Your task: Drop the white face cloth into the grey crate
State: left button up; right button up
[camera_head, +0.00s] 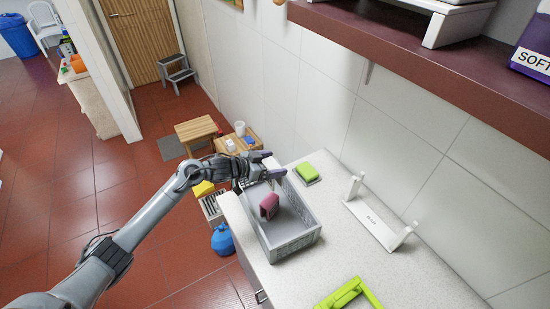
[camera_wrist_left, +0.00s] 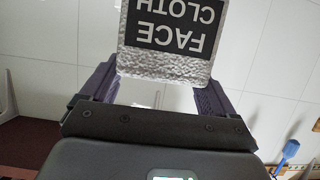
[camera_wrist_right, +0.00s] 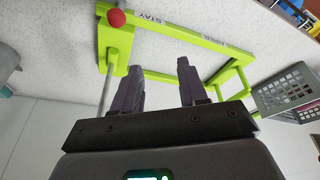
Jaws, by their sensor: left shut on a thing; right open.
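My left gripper (camera_head: 268,165) is over the far end of the grey crate (camera_head: 290,243) in the head view. In the left wrist view it is shut on the white face cloth (camera_wrist_left: 165,66), a pale textured piece with a black "FACE CLOTH" label, held between the two fingers. My right gripper (camera_wrist_right: 161,75) is open and empty, and out of the head view.
A lime-green frame (camera_head: 348,294) lies on the counter at the front, near my right gripper. A white stand (camera_head: 375,225) and a green sponge (camera_head: 307,171) are on the counter. A dark red shelf (camera_head: 440,65) overhangs the back. The counter between stand and crate is clear.

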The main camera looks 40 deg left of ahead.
pick_arm(q)
jog(key=shift+d+f+b, duration=0.1)
jog(key=shift+f+b, duration=0.4)
jog(key=shift+f, duration=0.1)
notch_tip(320, 180, down, 5)
jog(key=b, duration=0.5)
jog(key=shift+b, duration=0.3)
jog(key=o, duration=0.8)
jog(key=shift+s, duration=0.1)
jog(key=v, duration=1)
jog(key=shift+s+r, duration=0.2)
jog(key=shift+s, duration=0.1)
